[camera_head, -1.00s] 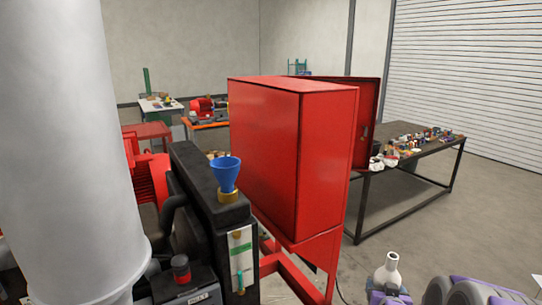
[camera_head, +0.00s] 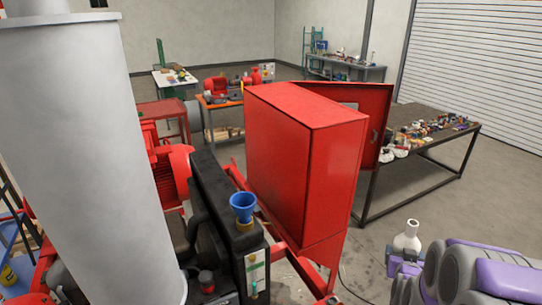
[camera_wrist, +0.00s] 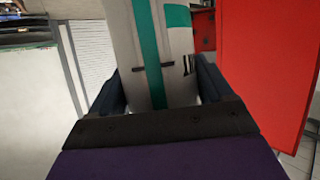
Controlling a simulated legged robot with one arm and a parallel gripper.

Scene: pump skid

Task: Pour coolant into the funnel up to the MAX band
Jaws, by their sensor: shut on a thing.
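The blue funnel (camera_head: 243,205) stands upright in the brass-coloured neck on top of a black tank (camera_head: 225,195). A pale plate (camera_head: 255,274) with a green patch is on the tank's front; its writing is too small to read. My gripper (camera_head: 404,260) is shut on a white bottle (camera_head: 407,238), at the lower right, well apart from the funnel. The bottle stands about upright with its neck up. In the wrist view, the bottle (camera_wrist: 150,45) shows teal stripes and sits between the dark fingers (camera_wrist: 160,95). The liquid inside is not visible.
A tall red cabinet (camera_head: 300,170) with an open door (camera_head: 370,115) stands behind and between the funnel and my gripper. A large grey cylinder (camera_head: 75,160) fills the left. A cluttered table (camera_head: 425,150) is at the right. Open floor (camera_head: 460,205) lies before it.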

